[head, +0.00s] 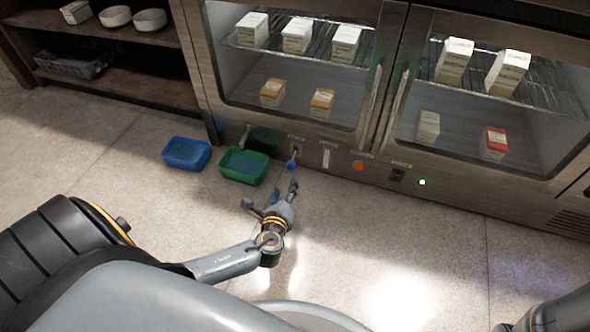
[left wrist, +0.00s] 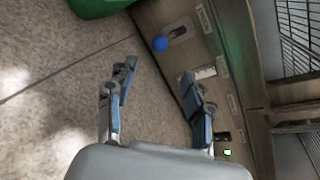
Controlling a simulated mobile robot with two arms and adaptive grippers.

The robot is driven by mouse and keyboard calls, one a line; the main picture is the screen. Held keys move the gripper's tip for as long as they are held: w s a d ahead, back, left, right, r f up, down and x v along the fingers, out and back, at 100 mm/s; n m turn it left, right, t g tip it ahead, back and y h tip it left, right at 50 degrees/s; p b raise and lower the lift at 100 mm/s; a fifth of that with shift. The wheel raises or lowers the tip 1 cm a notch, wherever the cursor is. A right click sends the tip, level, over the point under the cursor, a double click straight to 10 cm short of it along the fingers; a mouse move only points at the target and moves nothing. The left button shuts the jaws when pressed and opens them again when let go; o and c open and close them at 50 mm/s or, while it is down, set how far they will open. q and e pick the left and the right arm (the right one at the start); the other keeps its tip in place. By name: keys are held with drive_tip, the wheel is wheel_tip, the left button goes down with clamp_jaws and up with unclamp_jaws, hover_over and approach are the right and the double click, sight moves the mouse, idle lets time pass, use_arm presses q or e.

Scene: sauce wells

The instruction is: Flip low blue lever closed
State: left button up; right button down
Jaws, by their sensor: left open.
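The low blue lever, with a round blue knob (head: 291,165), sits on the steel panel below the fridge doors. In the left wrist view the blue knob (left wrist: 160,44) shows beyond my fingertips, with its short stem leading to a slot in the panel. My left gripper (head: 271,198) is open and empty, low over the floor in front of the panel. It also shows in the left wrist view (left wrist: 158,82), its fingers spread and apart from the knob. My right gripper is not seen; only part of what looks like my arm shows at the lower right.
A green bin (head: 244,166) and a blue bin (head: 186,153) stand on the floor left of the lever. An orange button (head: 358,166) and a green light (head: 422,182) are on the panel to its right. The glass-door fridge holds several cartons. The front floor is clear.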

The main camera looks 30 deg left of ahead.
sight(290, 168)
use_arm(q)
drive_tip(key=b+x, duration=0.8)
drive_tip(key=x, duration=0.4)
drive_tip(key=shift+w+a+f, duration=0.2)
drive_tip(key=shift+w+f, duration=0.1)
drive_tip(key=shift+w+a, duration=0.15)
drive_tip(key=shift+w, duration=0.15)
drive_tip(key=shift+s, duration=0.1)
clamp_jaws()
